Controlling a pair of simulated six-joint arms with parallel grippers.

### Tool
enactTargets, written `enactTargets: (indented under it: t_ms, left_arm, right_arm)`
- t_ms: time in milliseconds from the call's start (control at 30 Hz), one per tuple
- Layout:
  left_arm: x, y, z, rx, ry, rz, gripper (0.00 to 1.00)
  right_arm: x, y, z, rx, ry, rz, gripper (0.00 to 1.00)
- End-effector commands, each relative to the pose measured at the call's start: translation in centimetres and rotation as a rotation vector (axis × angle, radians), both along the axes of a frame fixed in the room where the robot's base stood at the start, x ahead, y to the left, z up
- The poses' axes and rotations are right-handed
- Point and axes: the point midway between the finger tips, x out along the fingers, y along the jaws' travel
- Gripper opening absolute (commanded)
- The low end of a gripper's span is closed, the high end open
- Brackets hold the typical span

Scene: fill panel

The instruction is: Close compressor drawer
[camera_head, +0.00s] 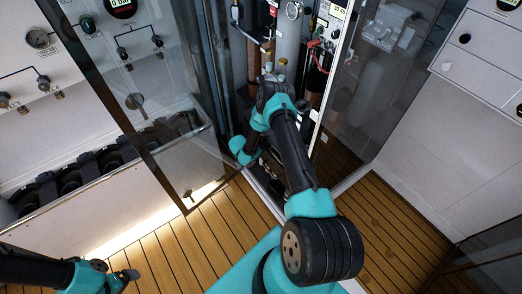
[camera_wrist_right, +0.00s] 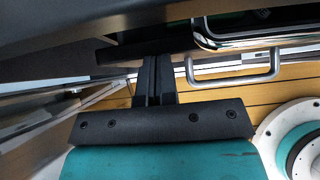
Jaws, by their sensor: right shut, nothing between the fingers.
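My right arm reaches into the open cabinet in the head view. Its gripper is hard to make out there beside the teal wrist. In the right wrist view, my right gripper (camera_wrist_right: 153,72) is shut and empty, with its fingertips at or just under a dark panel edge (camera_wrist_right: 125,53). I cannot tell if they touch it. A metal bar handle (camera_wrist_right: 236,81) is to the right of the fingers, apart from them. I cannot tell for certain which front is the compressor drawer. My left gripper (camera_head: 128,275) is low at the left over the floor, away from the cabinet; its jaws are unclear.
A glass door (camera_head: 175,130) stands open left of the cabinet, and another glass pane (camera_head: 370,80) stands to its right. A gauge panel (camera_head: 60,75) is at the left. The wooden floor (camera_head: 385,225) is clear at the right.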

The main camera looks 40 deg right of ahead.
Motion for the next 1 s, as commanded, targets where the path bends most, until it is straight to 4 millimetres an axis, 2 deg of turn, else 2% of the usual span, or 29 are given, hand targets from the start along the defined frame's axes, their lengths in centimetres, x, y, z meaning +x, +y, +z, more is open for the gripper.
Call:
enactTargets:
  t_ms: [167,367,733,1000]
  left_arm:
    - [0.0,0.0,0.0,0.0,0.0,0.0,0.9]
    - [0.0,0.0,0.0,0.0,0.0,0.0,0.9]
    - [0.0,0.0,0.0,0.0,0.0,0.0,0.9]
    - [0.0,0.0,0.0,0.0,0.0,0.0,0.9]
  right_arm:
    - [0.2,1.1,0.0,0.001,0.001,0.003,0.0]
    - [0.8,4.2,0.0,0.001,0.001,0.007,0.0]
    - [1.5,9.0,5.0,0.0,-0.001,0.007,0.0]
    - [1.7,11.0,7.0,0.0,-0.001,0.004,0.0]
